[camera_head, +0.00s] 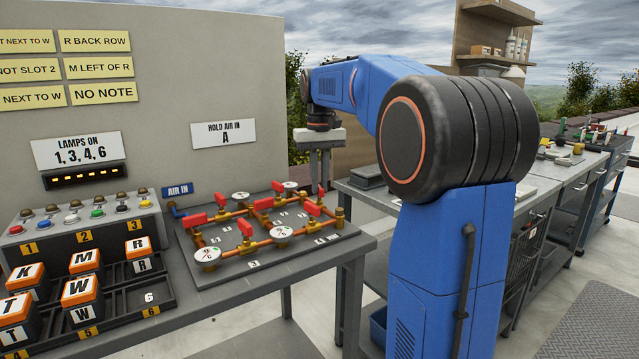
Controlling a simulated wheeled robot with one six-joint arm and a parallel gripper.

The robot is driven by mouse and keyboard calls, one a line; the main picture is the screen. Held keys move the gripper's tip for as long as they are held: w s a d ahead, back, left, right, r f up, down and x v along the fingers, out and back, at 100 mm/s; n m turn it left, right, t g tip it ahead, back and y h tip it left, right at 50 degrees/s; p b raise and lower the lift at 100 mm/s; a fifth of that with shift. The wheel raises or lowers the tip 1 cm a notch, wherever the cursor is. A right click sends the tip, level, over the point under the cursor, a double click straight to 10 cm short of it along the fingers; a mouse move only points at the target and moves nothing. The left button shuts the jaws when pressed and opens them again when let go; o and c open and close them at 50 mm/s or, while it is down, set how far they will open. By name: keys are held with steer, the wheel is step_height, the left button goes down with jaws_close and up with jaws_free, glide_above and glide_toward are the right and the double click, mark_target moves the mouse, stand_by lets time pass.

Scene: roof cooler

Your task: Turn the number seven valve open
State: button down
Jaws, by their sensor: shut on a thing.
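The valve board (205,281) lies on the table with copper pipes, several red valve handles and round white gauges. My gripper (320,182) points down over the board's right back corner. Its fingers are shut on a red valve handle (321,191), mostly hidden between them. Other red handles, such as the front one (245,229) and the right one (312,209), stand apart from my gripper. Small number plates lie beside the pipes, too small to read, so I cannot tell which valve is number seven.
A rack of lettered orange-topped blocks (80,290) and a button panel (80,228) stand left of the board. A wall sign (223,133) reads "HOLD AIR IN A". Another workbench (530,190) stands behind my arm at right.

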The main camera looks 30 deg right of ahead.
mark_target(320, 186)
steer(key=shift+n, duration=0.9)
steer(key=c, duration=1.8)
jaws_free()
steer(key=shift+r, duration=0.1)
step_height(320, 186, up, 17)
steer(key=shift+r, duration=0.1)
